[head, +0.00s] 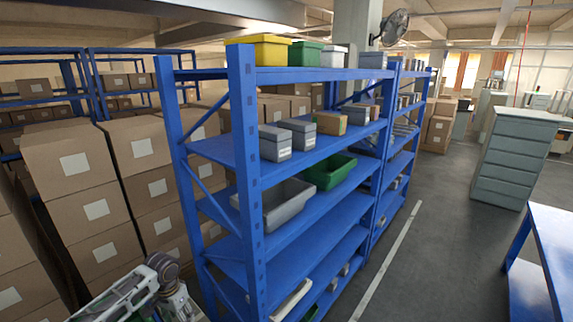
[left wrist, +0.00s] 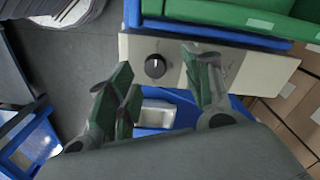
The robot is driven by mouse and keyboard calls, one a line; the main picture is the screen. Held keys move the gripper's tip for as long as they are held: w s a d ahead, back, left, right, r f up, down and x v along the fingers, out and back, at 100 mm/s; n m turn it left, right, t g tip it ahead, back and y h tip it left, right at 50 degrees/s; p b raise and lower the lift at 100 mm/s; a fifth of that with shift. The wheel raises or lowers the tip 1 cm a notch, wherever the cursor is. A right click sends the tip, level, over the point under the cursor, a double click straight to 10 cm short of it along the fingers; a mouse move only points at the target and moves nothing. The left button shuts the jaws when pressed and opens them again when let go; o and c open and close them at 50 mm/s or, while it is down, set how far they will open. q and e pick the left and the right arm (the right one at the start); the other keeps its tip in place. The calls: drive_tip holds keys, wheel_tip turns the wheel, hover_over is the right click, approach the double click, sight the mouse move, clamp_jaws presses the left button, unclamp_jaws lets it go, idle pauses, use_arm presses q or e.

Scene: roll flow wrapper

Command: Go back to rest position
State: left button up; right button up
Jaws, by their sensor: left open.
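My left gripper (left wrist: 156,70) shows in the left wrist view with its two green-padded fingers spread apart and nothing between them. Behind the fingers is a cream panel (left wrist: 228,66) with a black knob (left wrist: 155,66); I cannot tell how far away it is. A small silver-grey box (left wrist: 156,113) shows below the panel, between the fingers. In the head view a part of my left arm is at the bottom left; its gripper is outside that picture. My right gripper is in neither view.
A blue shelf rack (head: 243,170) with bins and boxes stands close ahead in the head view. Stacked cartons (head: 75,165) stand left of it. A blue table (head: 550,240) is at the right edge, a grey drawer cabinet (head: 513,150) beyond. The floor aisle (head: 440,250) between is clear.

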use_arm(q)
drive_tip(key=s+d+f+m+t+h, duration=0.2)
drive_tip(key=s+d, duration=1)
drive_tip(key=d, duration=0.5)
drive_tip(key=shift+s+a+r+n+t+y, duration=0.85)
drive_tip(key=shift+s+a+r+n, duration=1.35)
drive_tip(key=shift+s, duration=3.55)
wheel_tip(320, 180, down, 34)
drive_tip(key=s+m+g+b, duration=0.1)
drive_tip(key=s+g+b, duration=0.1)
drive_tip(key=s, duration=0.1)
drive_tip(key=s+a+f+b, duration=0.1)
drive_tip(key=s+a+f, duration=0.1)
drive_tip(key=s+f, duration=0.8)
drive_tip(key=s+a+f+b, duration=0.1)
drive_tip(key=s+a+f, duration=0.1)
drive_tip(key=s+f, duration=0.9)
drive_tip(key=shift+s+a+f+g, duration=0.25)
drive_tip(key=shift+s+g, duration=0.1)
drive_tip(key=shift+s, duration=0.1)
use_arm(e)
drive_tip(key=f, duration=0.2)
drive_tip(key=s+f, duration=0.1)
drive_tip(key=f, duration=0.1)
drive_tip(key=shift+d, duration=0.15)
